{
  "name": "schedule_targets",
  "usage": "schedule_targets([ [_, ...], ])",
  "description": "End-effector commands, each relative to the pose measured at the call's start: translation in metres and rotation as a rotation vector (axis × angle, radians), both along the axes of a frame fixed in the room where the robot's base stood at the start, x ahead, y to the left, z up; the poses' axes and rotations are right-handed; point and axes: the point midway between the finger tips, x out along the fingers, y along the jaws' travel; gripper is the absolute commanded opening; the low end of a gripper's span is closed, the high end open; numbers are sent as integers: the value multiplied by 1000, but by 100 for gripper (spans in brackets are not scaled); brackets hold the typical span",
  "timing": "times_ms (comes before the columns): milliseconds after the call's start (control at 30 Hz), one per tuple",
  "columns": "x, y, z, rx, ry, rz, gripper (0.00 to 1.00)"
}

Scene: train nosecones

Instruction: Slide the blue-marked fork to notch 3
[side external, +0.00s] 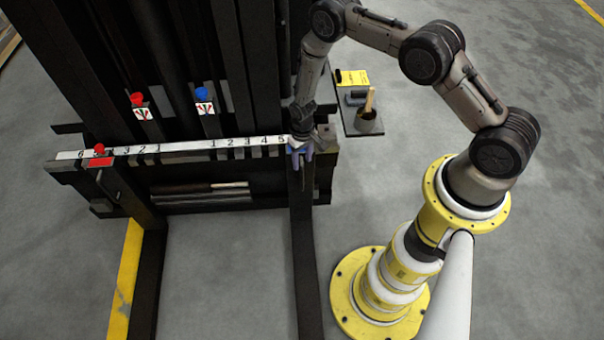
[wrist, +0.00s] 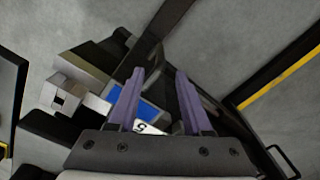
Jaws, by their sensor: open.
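The blue-marked fork (side external: 304,255) hangs at the right end of the carriage bar, just past the 5 of the right-hand white scale (side external: 240,141). Its top is mostly hidden by my gripper (side external: 300,158). In the wrist view, its blue patch (wrist: 125,112) shows beside a scale label reading 5 (wrist: 146,129). My gripper, also in the wrist view (wrist: 158,72), is open, with two purple fingers pointing down over the fork top. The left finger overlaps the blue patch; I cannot tell whether it touches. Notch 3 (side external: 247,141) lies left of the fork.
The red-marked fork (side external: 146,270) hangs on the left half, with a red knob (side external: 99,149) on top. A red-topped lever (side external: 137,99) and a blue-topped lever (side external: 202,94) stand behind the bar.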

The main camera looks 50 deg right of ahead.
Motion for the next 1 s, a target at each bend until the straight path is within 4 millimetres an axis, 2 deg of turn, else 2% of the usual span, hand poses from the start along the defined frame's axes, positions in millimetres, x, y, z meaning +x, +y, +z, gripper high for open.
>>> schedule_targets([
  [33,-1,0,-11,1,3,0,50],
  [300,-1,0,-56,0,1,0,50],
  [500,0,1,-77,0,0,0,50],
  [700,0,1,-85,0,0,0,50],
  [933,0,1,-85,0,-1,0,50],
  [967,0,1,-85,0,-1,0,48],
  [1000,0,1,-85,0,-1,0,41],
])
